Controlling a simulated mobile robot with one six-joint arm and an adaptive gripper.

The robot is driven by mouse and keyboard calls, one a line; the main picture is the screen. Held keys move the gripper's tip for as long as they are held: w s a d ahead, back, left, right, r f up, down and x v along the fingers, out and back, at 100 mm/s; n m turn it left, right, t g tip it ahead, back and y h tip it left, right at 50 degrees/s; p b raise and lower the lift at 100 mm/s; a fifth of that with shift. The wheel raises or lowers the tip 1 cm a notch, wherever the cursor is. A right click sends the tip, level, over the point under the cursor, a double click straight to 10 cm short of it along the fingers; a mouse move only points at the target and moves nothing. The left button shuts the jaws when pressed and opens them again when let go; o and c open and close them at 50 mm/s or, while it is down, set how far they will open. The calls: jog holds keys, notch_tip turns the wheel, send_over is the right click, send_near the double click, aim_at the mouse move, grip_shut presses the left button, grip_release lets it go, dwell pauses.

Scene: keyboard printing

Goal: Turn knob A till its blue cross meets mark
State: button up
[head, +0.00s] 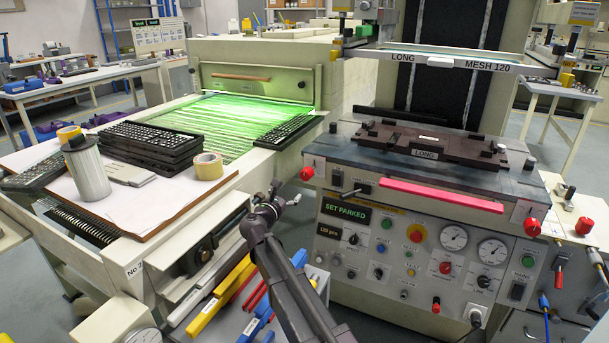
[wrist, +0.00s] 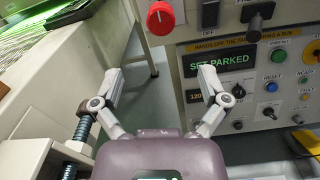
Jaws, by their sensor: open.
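A red knob (head: 306,173) sits at the upper left corner of the press front. It also shows at the top of the wrist view (wrist: 160,18), with a small pale mark on its face. A second red knob (head: 532,228) sits at the right end of the same front. I cannot read which one is knob A, and I cannot make out a blue cross on either. My gripper (head: 287,191) is open and empty, just left of and below the left red knob. In the wrist view its spread fingers (wrist: 160,78) are below that knob, apart from it.
The control panel (head: 345,275) has several buttons, switches and gauges, and a display reading SET PARKED (head: 346,213). A pink-red bar (head: 440,195) crosses above it. The dryer's cream side (wrist: 50,80) lies to the left. A narrow gap separates the two machines.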

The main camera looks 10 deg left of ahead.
aim_at(304, 176)
jog(key=x, duration=1.3)
jog(key=shift+w+d+f, duration=0.1)
jog(key=shift+w, duration=0.25)
